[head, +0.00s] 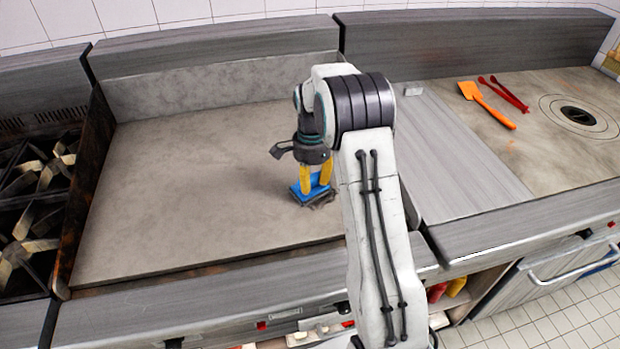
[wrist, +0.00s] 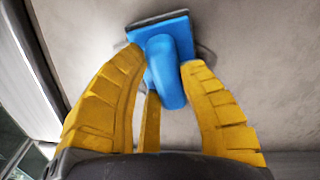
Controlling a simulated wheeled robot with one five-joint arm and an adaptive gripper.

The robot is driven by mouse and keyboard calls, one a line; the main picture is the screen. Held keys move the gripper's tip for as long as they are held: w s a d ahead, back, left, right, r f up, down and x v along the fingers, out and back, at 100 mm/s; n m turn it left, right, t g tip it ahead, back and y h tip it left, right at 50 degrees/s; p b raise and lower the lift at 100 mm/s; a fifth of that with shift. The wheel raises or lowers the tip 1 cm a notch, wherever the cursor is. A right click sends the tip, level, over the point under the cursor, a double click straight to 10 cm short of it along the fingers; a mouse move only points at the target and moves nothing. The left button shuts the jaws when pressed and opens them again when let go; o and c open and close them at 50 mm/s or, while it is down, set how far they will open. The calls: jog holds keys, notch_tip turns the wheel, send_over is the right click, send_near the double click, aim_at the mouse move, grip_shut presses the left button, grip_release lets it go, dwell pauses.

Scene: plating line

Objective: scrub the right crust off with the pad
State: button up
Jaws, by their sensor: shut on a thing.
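My gripper (head: 315,183) is shut on the handle of a blue scrub pad (head: 297,190), pointing down at the right part of the flat grey griddle plate (head: 180,190). In the wrist view the pad (wrist: 165,75) sits between the yellow fingers, its dark scrubbing edge against or just above the plate; I cannot tell which. A dark crust (head: 325,201) shows at the pad's right side, partly covered by it. It also shows as a dark smudge beside the pad in the wrist view (wrist: 206,53). No other crust is visible on the plate.
Raised steel walls bound the griddle at the back and left. Burners (head: 35,220) stand at the left. On the right counter lie an orange spatula (head: 487,104) and red tongs (head: 508,94). The griddle's left and middle are clear.

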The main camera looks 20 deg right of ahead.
jog(key=shift+s+a+f+b, duration=0.1)
jog(key=shift+s+a+b, duration=0.1)
jog(key=shift+s+b, duration=0.55)
jog(key=shift+s+a+r+b, duration=0.1)
jog(key=shift+s+a+b, duration=0.15)
jog(key=shift+s, duration=0.85)
jog(key=shift+s+a+f+b, duration=0.15)
jog(key=shift+s+b, duration=0.4)
jog(key=shift+s, duration=0.4)
jog(key=shift+d, duration=0.15)
jog(key=shift+s+d, duration=0.15)
jog(key=shift+d, duration=0.45)
jog(key=shift+w+d+r+p, duration=0.1)
jog(key=shift+w+d+p, duration=0.1)
jog(key=shift+w+p, duration=0.35)
jog(key=shift+w+d+r+p, duration=0.15)
jog(key=shift+w+p, duration=0.25)
jog(key=shift+w, duration=0.2)
jog(key=shift+w+d+p, duration=0.15)
jog(key=shift+w+p, duration=0.35)
jog(key=shift+w, duration=0.2)
jog(key=shift+w+d+p, duration=0.1)
jog(key=shift+w+p, duration=0.4)
jog(key=shift+w, duration=0.15)
jog(key=shift+w+d+f+p, duration=0.15)
jog(key=shift+w+p, duration=0.25)
jog(key=shift+w, duration=0.25)
jog(key=shift+w+d+f+p, duration=0.1)
jog(key=shift+w+p, duration=0.3)
jog(key=shift+w, duration=0.2)
